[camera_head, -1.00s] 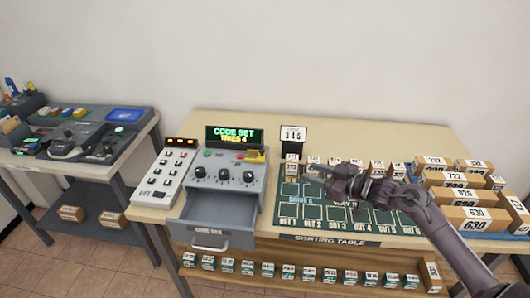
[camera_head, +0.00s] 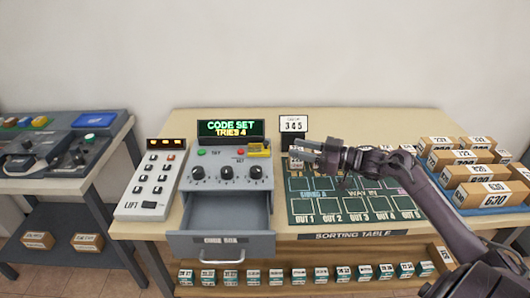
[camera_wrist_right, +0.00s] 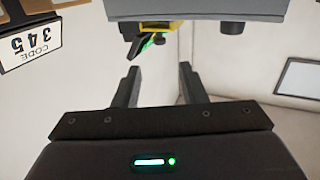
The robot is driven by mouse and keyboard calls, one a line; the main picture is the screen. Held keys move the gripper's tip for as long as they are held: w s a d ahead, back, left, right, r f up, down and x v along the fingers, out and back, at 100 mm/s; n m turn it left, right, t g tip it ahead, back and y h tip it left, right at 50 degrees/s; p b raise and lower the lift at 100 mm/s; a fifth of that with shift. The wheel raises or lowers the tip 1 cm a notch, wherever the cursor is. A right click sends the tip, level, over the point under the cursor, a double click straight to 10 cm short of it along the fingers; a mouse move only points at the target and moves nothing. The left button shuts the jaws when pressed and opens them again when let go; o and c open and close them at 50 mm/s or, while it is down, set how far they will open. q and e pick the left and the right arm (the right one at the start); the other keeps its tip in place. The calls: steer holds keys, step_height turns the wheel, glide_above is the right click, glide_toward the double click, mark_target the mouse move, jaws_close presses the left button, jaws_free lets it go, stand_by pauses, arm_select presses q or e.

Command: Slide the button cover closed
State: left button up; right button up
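The yellow button cover (camera_head: 259,150) sits at the upper right of the grey control console (camera_head: 228,172), beside a small red button (camera_head: 240,152). Whether the cover is fully open or partly slid cannot be told at this size. It also shows in the right wrist view (camera_wrist_right: 152,29), under the console's grey edge. My right gripper (camera_head: 297,153) is just right of the console and the cover, pointing left. In the wrist view its two fingers (camera_wrist_right: 158,74) are apart with nothing between them, and the cover is beyond their tips. My left gripper is not in view.
The console's drawer (camera_head: 222,240) is pulled open. A "345" code sign (camera_head: 293,124) stands behind my right gripper. A lift keypad (camera_head: 152,186) is at left, boxes (camera_head: 481,194) at right.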

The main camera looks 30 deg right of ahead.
mark_target(259, 147)
steer(key=p+x, duration=0.1)
steer(key=x, duration=0.7)
steer(key=shift+f, duration=0.3)
steer(key=shift+a, duration=0.1)
steer(key=shift+c, duration=0.5)
jaws_close()
